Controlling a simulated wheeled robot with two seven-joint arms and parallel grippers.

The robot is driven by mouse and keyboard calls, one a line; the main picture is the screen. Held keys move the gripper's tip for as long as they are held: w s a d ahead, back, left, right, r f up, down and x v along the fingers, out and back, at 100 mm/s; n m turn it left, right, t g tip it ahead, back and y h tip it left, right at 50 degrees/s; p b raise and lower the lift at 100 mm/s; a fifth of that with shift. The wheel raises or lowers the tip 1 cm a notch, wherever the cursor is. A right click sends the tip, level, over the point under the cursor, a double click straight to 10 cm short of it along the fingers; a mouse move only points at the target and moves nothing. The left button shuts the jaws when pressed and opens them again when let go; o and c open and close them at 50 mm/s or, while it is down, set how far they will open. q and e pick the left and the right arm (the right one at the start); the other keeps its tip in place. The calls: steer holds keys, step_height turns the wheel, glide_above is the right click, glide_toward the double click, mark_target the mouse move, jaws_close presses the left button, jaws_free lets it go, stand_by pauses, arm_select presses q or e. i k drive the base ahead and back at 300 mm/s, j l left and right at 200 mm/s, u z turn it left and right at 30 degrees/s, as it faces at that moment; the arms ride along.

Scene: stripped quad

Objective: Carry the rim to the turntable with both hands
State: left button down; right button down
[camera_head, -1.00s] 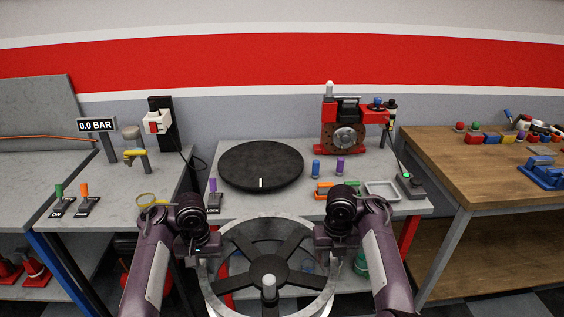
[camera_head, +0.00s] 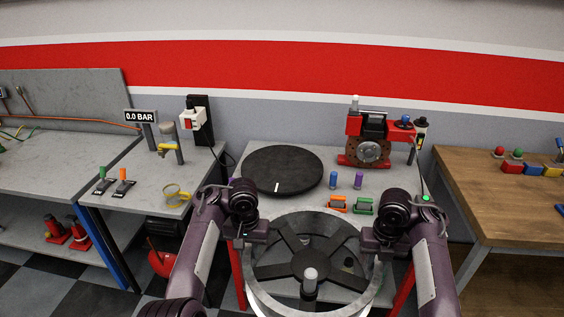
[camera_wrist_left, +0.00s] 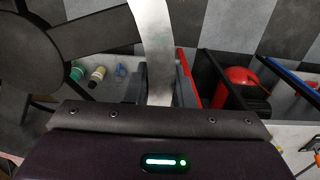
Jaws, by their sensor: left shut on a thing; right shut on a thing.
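The rim (camera_head: 310,219) is a grey metal ring with dark spokes and a central hub, held in front of the middle bench. My left gripper (camera_head: 243,238) is shut on its left edge, and my right gripper (camera_head: 376,246) is shut on its right edge. The left wrist view shows the rim's metal band (camera_wrist_left: 155,50) running into my left gripper, with dark spokes at the left. The turntable (camera_head: 283,167) is a black round disc with a white mark, lying on the bench beyond the rim. Nothing rests on it. The fingertips are mostly hidden.
A red machine (camera_head: 368,137) stands at the bench's back right. Blue and purple cylinders (camera_head: 346,180) and orange and green pieces (camera_head: 350,205) sit right of the turntable. A side bench with a yellow valve (camera_head: 168,148) is at left, a wooden table (camera_head: 500,190) at right.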

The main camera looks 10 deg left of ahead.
mark_target(282, 166)
steer(key=i+j, duration=0.2)
steer(key=i, duration=0.3)
steer(key=i+j, duration=0.2)
steer(key=i, duration=0.25)
steer(key=i+j, duration=0.2)
steer(key=i, duration=0.3)
steer(key=i+j, duration=0.2)
steer(key=i, duration=0.25)
